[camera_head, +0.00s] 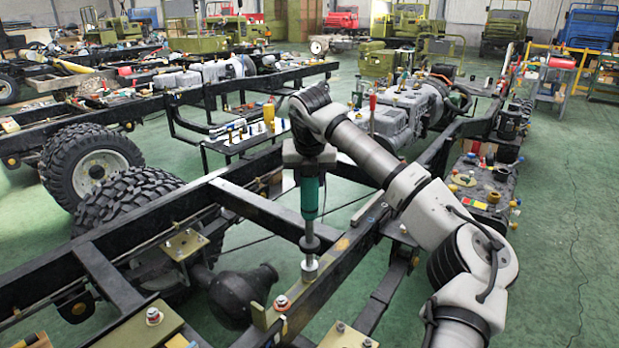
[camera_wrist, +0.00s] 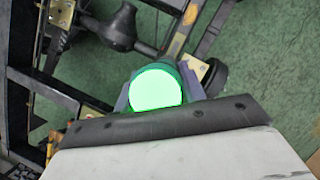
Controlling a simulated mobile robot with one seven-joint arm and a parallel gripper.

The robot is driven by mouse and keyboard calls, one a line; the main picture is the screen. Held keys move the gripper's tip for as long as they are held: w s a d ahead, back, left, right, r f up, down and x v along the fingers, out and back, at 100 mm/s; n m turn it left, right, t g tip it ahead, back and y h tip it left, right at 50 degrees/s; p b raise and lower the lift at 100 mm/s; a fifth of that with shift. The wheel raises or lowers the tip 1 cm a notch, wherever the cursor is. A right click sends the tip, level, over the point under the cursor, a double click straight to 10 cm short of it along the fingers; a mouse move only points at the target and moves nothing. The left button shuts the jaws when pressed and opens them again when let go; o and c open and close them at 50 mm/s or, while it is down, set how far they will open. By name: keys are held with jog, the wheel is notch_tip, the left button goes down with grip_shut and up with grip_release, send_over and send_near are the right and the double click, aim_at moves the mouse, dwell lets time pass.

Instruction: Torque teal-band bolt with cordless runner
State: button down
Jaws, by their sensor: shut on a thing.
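My gripper (camera_head: 308,160) is shut on the cordless runner (camera_head: 310,198), which has a teal body and a grey lower shaft. The runner hangs upright, with its silver socket end (camera_head: 310,266) low over the dark chassis rail (camera_head: 332,262). I cannot tell whether the socket touches a bolt there, and no teal band shows under it. A bolt with a reddish band (camera_head: 281,302) stands on a brass-coloured plate nearer the camera. In the wrist view, the runner's bright green end (camera_wrist: 157,88) sits between the fingers and hides what is below.
Another bolt with a reddish band (camera_head: 153,316) stands at lower left. A dark axle housing (camera_head: 243,294) hangs inside the frame. A parts tray (camera_head: 248,138) with small items stands behind. An engine (camera_head: 405,110) sits farther back, and a parts bench (camera_head: 482,190) stands at right. Green floor is open at lower right.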

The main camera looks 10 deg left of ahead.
jog(key=shift+s+f+b, duration=0.1)
jog(key=shift+f+b, duration=0.55)
dwell(3.3)
jog(key=shift+r, duration=0.25)
jog(key=shift+r+p, duration=1)
jog(key=shift+r, duration=0.45)
jog(key=shift+r+p, duration=1.7)
jog(key=shift+r, duration=0.85)
jog(key=shift+f, duration=0.1)
